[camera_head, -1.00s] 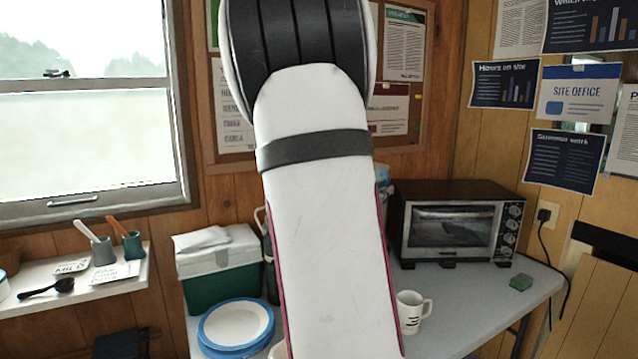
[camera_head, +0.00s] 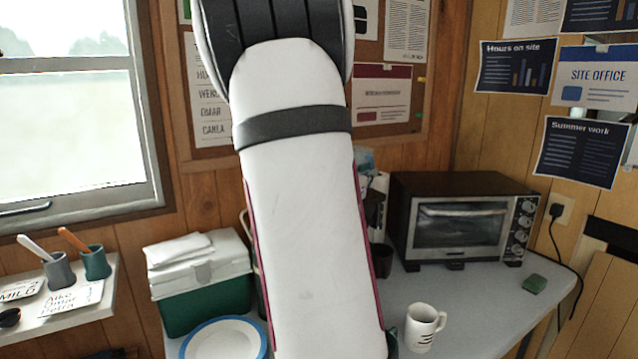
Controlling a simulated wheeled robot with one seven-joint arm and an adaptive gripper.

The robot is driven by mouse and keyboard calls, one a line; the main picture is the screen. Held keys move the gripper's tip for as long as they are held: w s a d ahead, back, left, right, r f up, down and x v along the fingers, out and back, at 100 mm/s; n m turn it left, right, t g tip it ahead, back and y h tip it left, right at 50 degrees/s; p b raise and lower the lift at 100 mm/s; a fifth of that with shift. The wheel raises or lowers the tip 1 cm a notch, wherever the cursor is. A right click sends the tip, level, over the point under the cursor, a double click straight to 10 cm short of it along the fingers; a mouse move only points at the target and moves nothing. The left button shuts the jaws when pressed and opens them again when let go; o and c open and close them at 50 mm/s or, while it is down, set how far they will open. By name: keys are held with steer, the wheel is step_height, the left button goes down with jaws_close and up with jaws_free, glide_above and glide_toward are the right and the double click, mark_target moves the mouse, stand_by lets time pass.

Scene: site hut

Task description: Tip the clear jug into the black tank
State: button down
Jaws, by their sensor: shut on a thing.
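My own white arm fills the middle of the head view and hides much of the table behind it. My gripper is not visible, and I cannot see the clear jug. Just right of the arm, partly covered by it, a dark vessel (camera_head: 381,260) stands beside a narrow dark and pale appliance (camera_head: 376,205). I cannot tell whether either is the black tank.
A toaster oven (camera_head: 462,222) stands at the back of the grey table (camera_head: 480,300), with a white mug (camera_head: 423,327) and a green sponge (camera_head: 535,283) in front. Left are a green-and-white cool box (camera_head: 203,290), blue-rimmed plates (camera_head: 224,342) and a shelf (camera_head: 75,312) with cups.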

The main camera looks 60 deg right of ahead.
steer(key=w+r+n+p, duration=0.5)
steer(key=w+n+p, duration=0.2)
steer(key=n+p, duration=0.2)
steer(key=shift+d+r+y+p, duration=0.35)
steer(key=shift+d+p, duration=0.1)
steer(key=shift+p, duration=0.65)
steer(key=shift+w+d+f+n+g+p, duration=0.15)
steer(key=shift+w+n+p, duration=0.25)
steer(key=shift+n, duration=0.4)
steer(key=shift+w+a+r+n+g+p, duration=0.2)
steer(key=shift+w+n, duration=0.25)
steer(key=shift+n, duration=0.35)
stand_by(0.6)
steer(key=shift+w+d+r+n+p, duration=0.2)
steer(key=shift+w+r+n+p, duration=0.15)
steer(key=shift+w+n, duration=0.35)
stand_by(0.5)
steer(key=shift+w+d+r+n+g+b, duration=0.15)
steer(key=shift+w+r+n, duration=0.1)
steer(key=shift+w+n, duration=0.25)
steer(key=shift+w+d+r+n+g+b, duration=0.15)
steer(key=shift+w+r+n, duration=0.1)
steer(key=shift+w+n, duration=0.25)
